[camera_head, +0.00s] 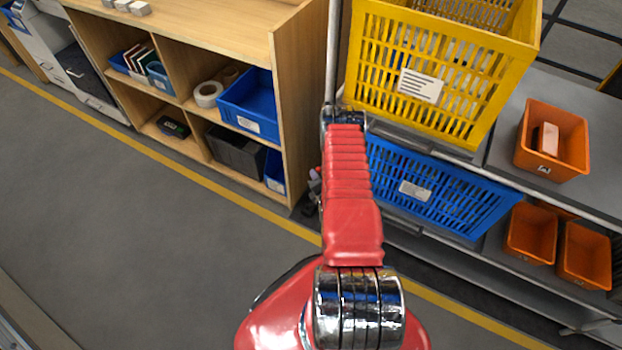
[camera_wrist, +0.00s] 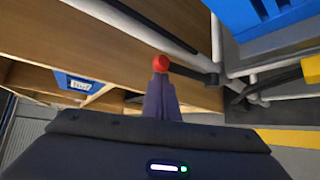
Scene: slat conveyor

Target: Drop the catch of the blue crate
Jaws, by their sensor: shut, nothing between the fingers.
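The blue crate (camera_head: 440,192) sits on the rack's lower shelf, below a yellow crate, with a white label on its slotted front. In the wrist view its blue plastic (camera_wrist: 265,14) fills the upper right corner. A dark lever with a red ball knob (camera_wrist: 160,63) runs from a pale rail; it looks like the catch. My gripper (camera_wrist: 162,98) is shut and empty, its fingertips pointing at the knob and close beneath it in the picture. I cannot tell whether they touch. In the head view my arm hides most of the gripper.
The yellow crate (camera_head: 440,60) stands above. A yellow-ended handle (camera_wrist: 311,68) shows at the wrist view's right edge. Orange bins (camera_head: 553,142) stand on the rack to the right. A wooden shelf unit (camera_head: 293,100) stands close on the left. The grey floor (camera_head: 130,230) is clear.

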